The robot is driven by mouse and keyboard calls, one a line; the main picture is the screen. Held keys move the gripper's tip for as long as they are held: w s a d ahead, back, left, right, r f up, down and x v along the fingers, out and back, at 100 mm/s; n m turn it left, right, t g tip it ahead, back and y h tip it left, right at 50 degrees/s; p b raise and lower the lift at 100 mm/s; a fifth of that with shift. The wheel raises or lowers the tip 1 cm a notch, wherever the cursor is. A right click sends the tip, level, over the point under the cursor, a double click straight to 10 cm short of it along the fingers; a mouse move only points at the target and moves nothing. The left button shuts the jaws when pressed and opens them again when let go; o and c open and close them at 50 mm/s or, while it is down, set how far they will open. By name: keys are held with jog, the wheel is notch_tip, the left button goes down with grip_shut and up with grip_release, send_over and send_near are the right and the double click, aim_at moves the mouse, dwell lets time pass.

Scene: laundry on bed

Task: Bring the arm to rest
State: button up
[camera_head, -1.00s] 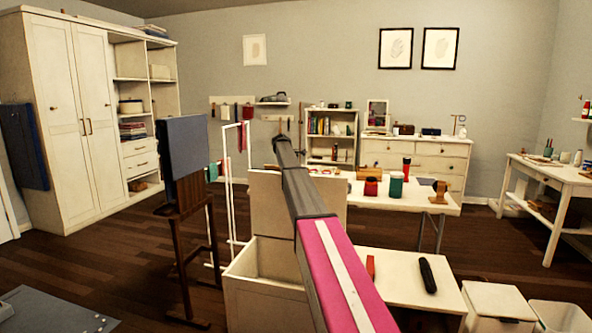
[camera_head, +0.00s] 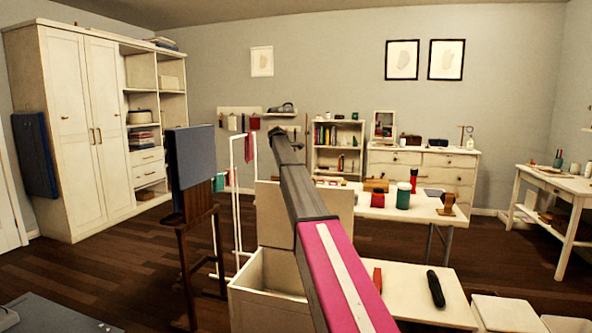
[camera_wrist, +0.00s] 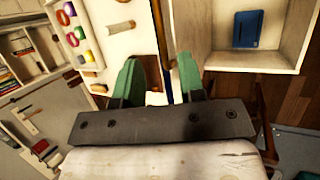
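My gripper (camera_wrist: 160,80) shows in the wrist view as two green fingers on a dark bar. The fingers stand apart with nothing held between them, so it is open. In the head view my arm (camera_head: 318,210) reaches forward from the bottom middle, dark with a magenta and white link. Its far end is near the standing white frame; the fingers cannot be made out there. In the wrist view a pale box (camera_wrist: 185,45) with a blue item (camera_wrist: 248,30) inside lies beyond the fingers.
An open white chest (camera_head: 242,297) stands left of my arm, with a blue-topped wooden stand (camera_head: 190,160) farther left. A white table (camera_head: 415,213) with jars and a low white table (camera_head: 405,295) are to the right. Dark floor is open at left.

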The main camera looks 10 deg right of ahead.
jog(key=s+a+f+m+y, duration=0.1)
jog(key=s+a+f, duration=0.1)
jog(key=s+f, duration=0.7)
jog(key=s+a+f+m+y, duration=0.1)
jog(key=s+a+f, duration=0.1)
jog(key=s+f, duration=0.7)
jog(key=s+a+f+m+y, duration=0.1)
jog(key=s+a+f+m, duration=0.2)
jog(key=s+f, duration=0.5)
jog(key=s+a+f+m+g+y, duration=0.1)
jog(key=s+a+f+m, duration=0.2)
jog(key=s+f, duration=0.6)
jog(key=s+a+f+m+y, duration=0.2)
jog(key=s+f, duration=0.7)
jog(key=s, duration=1.8)
jog(key=shift+a+f+m, duration=0.25)
jog(key=shift+a+m, duration=0.25)
jog(key=shift+a, duration=0.65)
